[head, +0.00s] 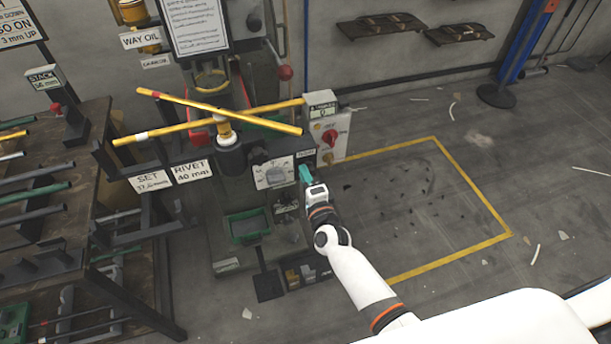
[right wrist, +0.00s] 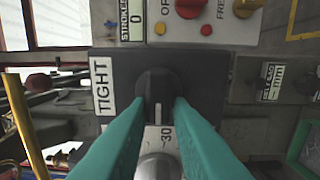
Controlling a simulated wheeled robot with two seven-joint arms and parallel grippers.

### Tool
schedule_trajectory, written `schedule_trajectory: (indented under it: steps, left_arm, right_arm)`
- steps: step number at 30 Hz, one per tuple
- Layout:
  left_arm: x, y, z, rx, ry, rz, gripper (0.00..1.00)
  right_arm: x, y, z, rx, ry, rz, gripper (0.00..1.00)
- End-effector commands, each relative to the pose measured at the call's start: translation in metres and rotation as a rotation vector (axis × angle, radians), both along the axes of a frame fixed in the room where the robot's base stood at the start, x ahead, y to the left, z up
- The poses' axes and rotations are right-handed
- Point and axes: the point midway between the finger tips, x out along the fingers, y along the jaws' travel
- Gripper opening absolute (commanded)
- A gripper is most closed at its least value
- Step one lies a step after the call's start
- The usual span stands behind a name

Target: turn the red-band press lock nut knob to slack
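The lock nut knob (right wrist: 157,88) is a round black knob with a white pointer line on a dark plate (right wrist: 205,75) in the right wrist view. A label reading TIGHT (right wrist: 102,85) is left of it; the pointer line points down in that picture, away from the label. My right gripper (right wrist: 162,102) has its teal fingers apart, one on each side of the knob's lower part. I cannot tell if they touch it. In the head view, my right gripper (head: 305,174) is at the press's front right; the knob cannot be made out there. My left gripper is not in view.
The press (head: 228,135) has long yellow crossed bars (head: 215,115) on top. A control box with a red knob (head: 330,136) stands just behind my right gripper. A rack of rods (head: 45,185) is at the left. A yellow-outlined floor area (head: 435,210) at the right is clear of large objects.

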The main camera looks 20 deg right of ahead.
Motion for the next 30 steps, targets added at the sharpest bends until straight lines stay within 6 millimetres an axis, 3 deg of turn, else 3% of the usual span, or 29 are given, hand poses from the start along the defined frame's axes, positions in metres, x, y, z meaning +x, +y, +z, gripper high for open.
schedule_trajectory:
  steps: [3, 14, 30]
  left_arm:
    - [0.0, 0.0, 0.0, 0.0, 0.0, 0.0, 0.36]
    - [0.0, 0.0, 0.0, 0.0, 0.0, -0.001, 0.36]
    - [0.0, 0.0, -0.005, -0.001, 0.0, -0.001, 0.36]
  right_arm:
    - [0.0, 0.0, 0.0, 0.0, 0.001, 0.0, 0.36]
    - [-0.006, 0.0, 0.0, 0.002, 0.0, 0.0, 0.36]
    - [-0.106, -0.004, -0.001, 0.001, 0.002, 0.001, 0.36]
